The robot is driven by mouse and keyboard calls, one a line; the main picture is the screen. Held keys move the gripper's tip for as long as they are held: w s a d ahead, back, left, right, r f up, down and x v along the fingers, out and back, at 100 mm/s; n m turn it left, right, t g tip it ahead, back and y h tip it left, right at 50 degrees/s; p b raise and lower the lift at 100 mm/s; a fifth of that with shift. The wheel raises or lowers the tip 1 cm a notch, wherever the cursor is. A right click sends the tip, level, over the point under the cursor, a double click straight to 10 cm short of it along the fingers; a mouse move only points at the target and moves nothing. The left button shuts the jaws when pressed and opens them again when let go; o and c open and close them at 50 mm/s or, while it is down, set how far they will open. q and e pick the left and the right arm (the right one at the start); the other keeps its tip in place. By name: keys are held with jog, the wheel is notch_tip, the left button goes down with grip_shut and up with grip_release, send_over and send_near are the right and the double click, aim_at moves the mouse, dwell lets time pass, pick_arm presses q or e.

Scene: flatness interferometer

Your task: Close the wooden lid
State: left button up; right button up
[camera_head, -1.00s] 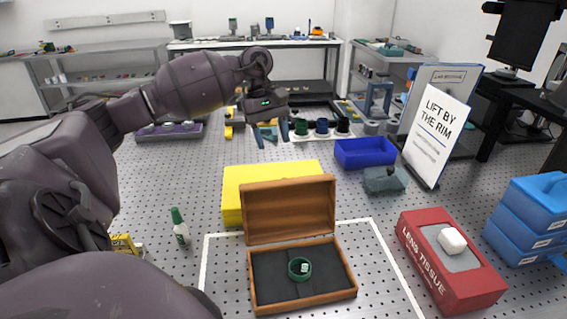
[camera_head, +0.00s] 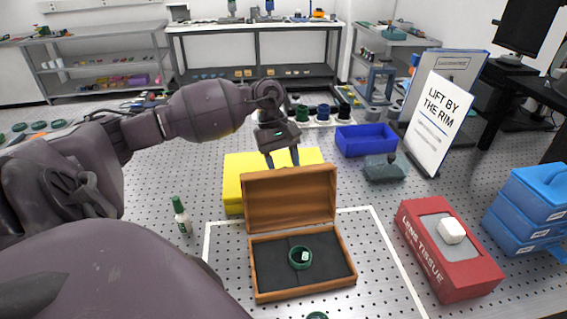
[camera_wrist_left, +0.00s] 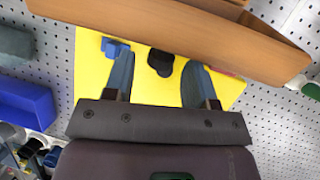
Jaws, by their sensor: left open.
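The wooden box (camera_head: 352,268) stands on the perforated table with its wooden lid (camera_head: 290,198) raised upright at the back. Inside, on the dark lining, sits a green ring (camera_head: 300,257) with a small pale piece in it. My left gripper (camera_head: 283,160) is open and empty, pointing down just behind the lid's top edge, above the yellow block. In the left wrist view the two blue fingers (camera_wrist_left: 155,72) are apart, and the lid (camera_wrist_left: 190,35) crosses beyond their tips. I cannot tell whether they touch it. My right gripper is not in view.
A yellow block (camera_head: 233,180) lies behind the box. A red lens tissue box (camera_head: 450,262) is at right, blue stacked cases (camera_head: 530,210) farther right. A blue bin (camera_head: 365,141), a grey-green case (camera_head: 385,168) and a sign (camera_head: 440,120) stand behind. A green-capped bottle (camera_head: 181,216) is at left.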

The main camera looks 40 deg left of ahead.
pick_arm(q)
jog(key=shift+d+f, duration=0.15)
jog(key=shift+f, duration=0.2)
grip_shut()
dwell(0.3)
